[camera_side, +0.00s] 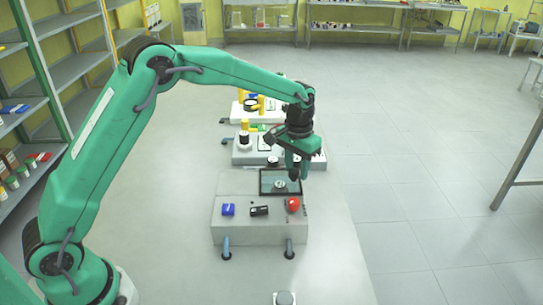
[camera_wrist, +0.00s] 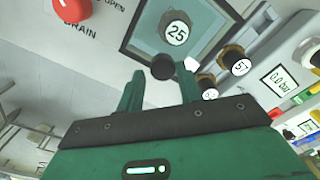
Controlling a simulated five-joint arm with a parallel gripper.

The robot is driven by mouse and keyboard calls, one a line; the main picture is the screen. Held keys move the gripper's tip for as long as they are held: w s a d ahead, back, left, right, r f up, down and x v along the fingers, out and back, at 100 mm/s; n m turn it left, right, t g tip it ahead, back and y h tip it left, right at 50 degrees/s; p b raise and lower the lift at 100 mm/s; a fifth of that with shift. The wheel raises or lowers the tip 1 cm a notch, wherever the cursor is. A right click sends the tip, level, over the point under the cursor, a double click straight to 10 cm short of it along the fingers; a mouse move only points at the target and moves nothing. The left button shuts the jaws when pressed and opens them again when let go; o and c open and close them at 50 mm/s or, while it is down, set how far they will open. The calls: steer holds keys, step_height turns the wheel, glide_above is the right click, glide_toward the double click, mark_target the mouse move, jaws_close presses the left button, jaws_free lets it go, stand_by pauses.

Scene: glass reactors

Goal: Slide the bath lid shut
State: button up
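The bath is a dark-framed square opening (camera_side: 280,182) in the top of a grey bench unit. A round cap marked 25 (camera_wrist: 176,30) shows inside the frame. A black round knob (camera_wrist: 163,67) lies at the frame's edge, just beyond my fingertips; I cannot tell whether it belongs to the lid. A flat grey panel (camera_side: 237,182) beside the opening may be the lid. My gripper (camera_wrist: 160,85) is open and empty. In the side view, my gripper (camera_side: 297,170) is above the bath's right part.
More bench units stand behind.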

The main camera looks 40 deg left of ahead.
steer(key=shift+o, duration=1)
steer(key=shift+s, duration=0.1)
steer(key=shift+r, duration=3.9)
steer(key=shift+s, duration=0.1)
